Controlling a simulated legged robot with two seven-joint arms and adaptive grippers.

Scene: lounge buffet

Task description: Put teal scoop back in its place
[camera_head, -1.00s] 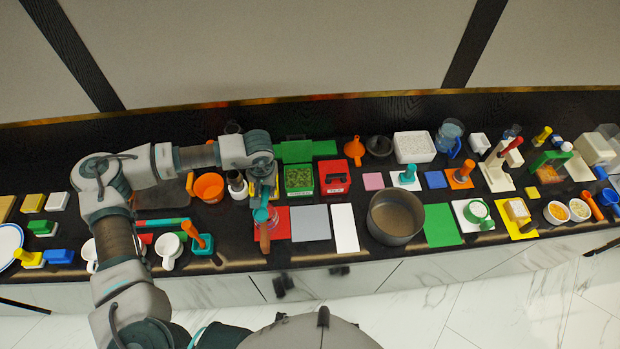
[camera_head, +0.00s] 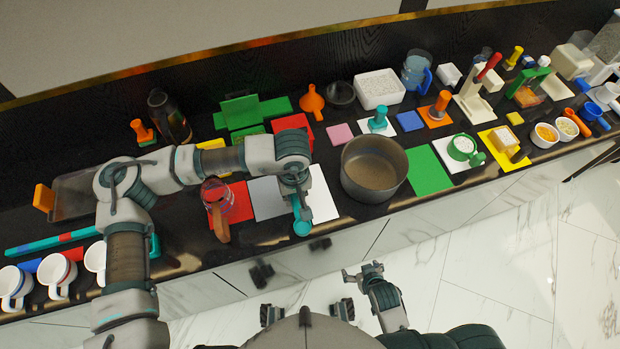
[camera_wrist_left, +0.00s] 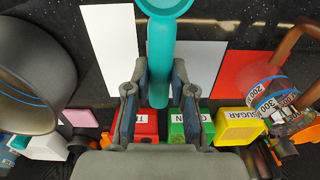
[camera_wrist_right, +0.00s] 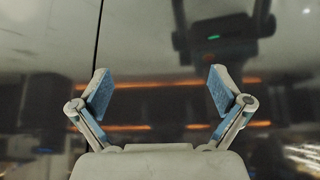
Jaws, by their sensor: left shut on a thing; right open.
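The teal scoop (camera_head: 301,227) is in my left gripper (camera_head: 296,190), bowl toward the counter's front edge. In the left wrist view, the fingers (camera_wrist_left: 158,85) are shut on the handle of the scoop (camera_wrist_left: 160,45). The scoop hangs over the counter around the boundary of a grey mat (camera_head: 264,193) and a white mat (camera_head: 321,200). Both mats also show in the left wrist view, the white one (camera_wrist_left: 105,45) left of the scoop and the grey one (camera_wrist_left: 200,58) behind it. My right gripper (camera_head: 362,273) is open and empty in front of the counter; its own view (camera_wrist_right: 158,85) shows nothing between its fingers.
A jug with a brown handle (camera_head: 217,192) stands on a red mat (camera_head: 240,205) left of the grey mat. A large pot (camera_head: 374,168) stands right of the white mat. A green mat (camera_head: 428,170) lies bare beyond it. White mugs (camera_head: 58,272) stand at far left.

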